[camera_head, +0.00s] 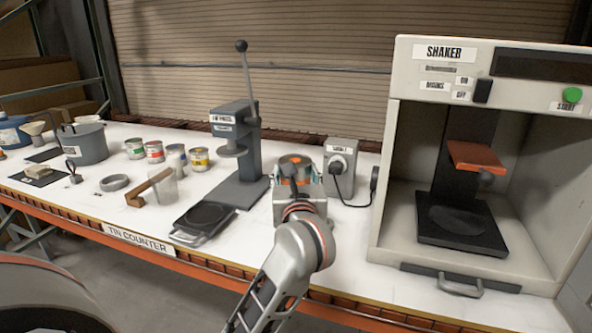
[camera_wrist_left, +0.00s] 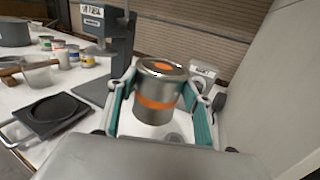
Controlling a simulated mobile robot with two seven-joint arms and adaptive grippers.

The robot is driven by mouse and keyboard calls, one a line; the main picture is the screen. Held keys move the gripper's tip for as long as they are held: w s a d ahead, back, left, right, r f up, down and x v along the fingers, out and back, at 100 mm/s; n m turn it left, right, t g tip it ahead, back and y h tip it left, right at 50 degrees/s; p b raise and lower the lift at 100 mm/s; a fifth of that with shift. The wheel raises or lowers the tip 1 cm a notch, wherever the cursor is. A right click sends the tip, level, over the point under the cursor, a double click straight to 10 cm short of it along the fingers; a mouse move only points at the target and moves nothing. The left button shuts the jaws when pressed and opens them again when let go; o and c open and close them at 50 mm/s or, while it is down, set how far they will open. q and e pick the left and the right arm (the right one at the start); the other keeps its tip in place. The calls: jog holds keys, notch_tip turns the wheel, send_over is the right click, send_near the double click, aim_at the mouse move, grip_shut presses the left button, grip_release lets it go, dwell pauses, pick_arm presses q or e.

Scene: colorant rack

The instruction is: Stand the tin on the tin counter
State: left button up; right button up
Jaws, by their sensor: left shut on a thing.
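The tin (camera_head: 295,160) is a silver metal can with an orange band and an orange spot on its lid. It also shows upright in the left wrist view (camera_wrist_left: 157,92). My left gripper (camera_head: 297,180) is shut on it, with a teal-lined finger on each side of the tin in the left wrist view (camera_wrist_left: 160,105). The tin is over the white tin counter (camera_head: 108,212), between the lever press and the shaker. I cannot tell whether its base touches the surface. The front edge bears a "TIN COUNTER" label. My right gripper is not in view.
A lever press (camera_head: 238,155) stands left of the tin, with a black scale plate (camera_head: 203,216) before it. A grey socket box (camera_head: 341,165) stands just behind right. The large shaker (camera_head: 388,190) is at right. Several small paint tins (camera_head: 199,158) stand at left. Counter in front is clear.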

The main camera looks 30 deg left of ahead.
pick_arm(q)
notch_tip(320, 180, down, 14)
jog(key=shift+r+b, duration=0.15)
jog(key=shift+b, duration=1)
jog(key=shift+f, duration=0.2)
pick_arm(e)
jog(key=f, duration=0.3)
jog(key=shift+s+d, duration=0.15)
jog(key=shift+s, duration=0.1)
pick_arm(q)
jog(key=shift+f, duration=0.15)
jog(key=o, duration=1.3)
jog(key=shift+c, duration=0.2)
